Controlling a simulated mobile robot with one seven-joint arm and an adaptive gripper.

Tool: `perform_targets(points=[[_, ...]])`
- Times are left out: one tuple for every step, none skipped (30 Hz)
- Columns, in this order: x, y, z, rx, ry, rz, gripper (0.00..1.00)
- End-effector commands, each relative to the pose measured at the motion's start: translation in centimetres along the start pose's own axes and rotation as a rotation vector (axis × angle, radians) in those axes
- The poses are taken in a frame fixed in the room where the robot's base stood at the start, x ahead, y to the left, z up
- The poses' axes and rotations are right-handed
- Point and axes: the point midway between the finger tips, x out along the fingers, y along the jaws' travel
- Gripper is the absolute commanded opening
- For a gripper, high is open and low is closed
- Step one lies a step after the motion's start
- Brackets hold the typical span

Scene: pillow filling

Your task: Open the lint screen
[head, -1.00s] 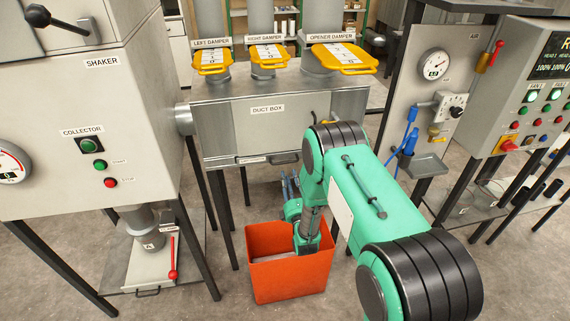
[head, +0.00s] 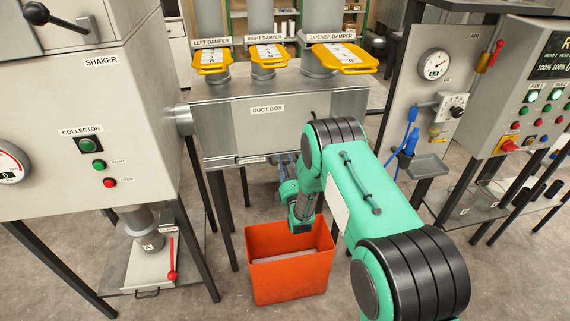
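The lint screen seems to be the narrow drawer front (head: 230,163) with a small label along the lower front edge of the duct box (head: 215,130). The label text is too small to read. Its dark handle is now mostly hidden around my gripper and arm. My gripper (head: 281,168) is above and behind the orange bin, its fingers pointing away from me just under or at that handle. The fingers are small and partly covered by my arm, so I cannot tell whether they touch the handle or are open or shut.
The open orange bin (head: 262,278), with a greyish content, stands on the floor below my wrist. The shaker cabinet (head: 85,140) is at left. A gauge panel (head: 432,90) stands at right. Yellow-handled dampers (head: 268,53) top the duct box.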

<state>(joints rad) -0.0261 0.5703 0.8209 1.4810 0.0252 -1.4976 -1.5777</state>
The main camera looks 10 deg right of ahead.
Motion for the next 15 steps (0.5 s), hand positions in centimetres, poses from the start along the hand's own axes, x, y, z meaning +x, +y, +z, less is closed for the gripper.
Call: perform_targets(points=[[-0.01,0.0,0.0,0.0,0.0,0.0,0.26],[-0.01,0.0,0.0,0.0,0.0,0.0,0.2],[-0.01,0.0,0.0,0.0,0.0,0.0,0.12],[-0.02,0.0,0.0,0.0,0.0,0.0,0.06],[-0.02,-0.01,0.0,0.0,0.0,0.0,0.0],[-0.03,-0.02,0.0,0.0,0.0,0.0,0.0],[-0.04,-0.03,0.0,0.0,0.0,0.0,0.0],[-0.05,-0.04,0.0,0.0,0.0,-0.001,0.0],[-0.05,-0.05,0.0,0.0,0.0,-0.001,0.0],[-0.06,-0.06,-0.01,0.0,0.0,-0.001,0.0],[-0.07,-0.07,-0.01,0.0,0.0,-0.001,0.0],[-0.09,-0.08,-0.01,0.0,0.0,-0.001,0.0],[-0.12,-0.09,-0.01,0.0,0.0,-0.002,0.0],[-0.17,-0.09,0.0,0.0,0.0,-0.002,0.0],[-0.26,-0.08,0.0,0.0,0.0,-0.002,0.0]])
